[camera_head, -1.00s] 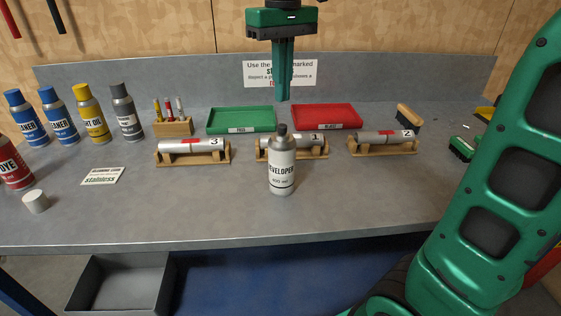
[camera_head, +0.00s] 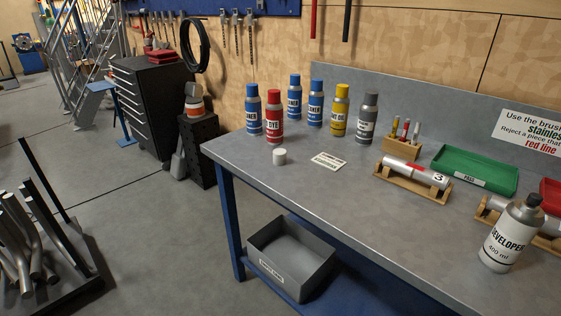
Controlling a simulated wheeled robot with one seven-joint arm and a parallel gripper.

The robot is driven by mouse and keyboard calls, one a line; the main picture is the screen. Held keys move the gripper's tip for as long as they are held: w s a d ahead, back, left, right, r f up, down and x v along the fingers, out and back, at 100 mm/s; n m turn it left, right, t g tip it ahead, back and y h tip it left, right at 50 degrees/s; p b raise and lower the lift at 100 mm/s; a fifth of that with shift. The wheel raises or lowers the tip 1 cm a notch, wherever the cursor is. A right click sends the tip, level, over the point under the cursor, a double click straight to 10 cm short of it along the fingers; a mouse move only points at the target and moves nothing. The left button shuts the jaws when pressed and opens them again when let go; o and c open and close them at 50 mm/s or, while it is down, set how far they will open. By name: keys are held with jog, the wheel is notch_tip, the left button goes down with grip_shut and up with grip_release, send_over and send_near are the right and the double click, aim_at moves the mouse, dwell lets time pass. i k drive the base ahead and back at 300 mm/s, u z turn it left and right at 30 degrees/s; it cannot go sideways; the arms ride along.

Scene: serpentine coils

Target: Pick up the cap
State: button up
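A small white-grey cap (camera_head: 279,156) lies on the grey workbench (camera_head: 290,192) near its left front edge. It is in front of the red DYE can (camera_head: 274,118) and left of a white printed card (camera_head: 328,161). Nothing touches the cap. My gripper is out of this view, so its state does not show.
Several spray cans stand behind the cap. The DEVELOPER can (camera_head: 512,236) stands at the right. A wooden cradle (camera_head: 408,186) holds a metal tube marked 3, near a green tray (camera_head: 474,169). A grey bin (camera_head: 292,255) sits below the bench. The bench front is clear.

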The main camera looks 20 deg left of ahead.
aim_at(279, 154)
jog(key=u, duration=0.5)
jog(key=k, duration=1.15)
jog(key=u, duration=1.1)
jog(key=i, duration=1.75)
jog(key=z, duration=0.65)
jog(key=i, duration=0.55)
jog(key=z, duration=0.45)
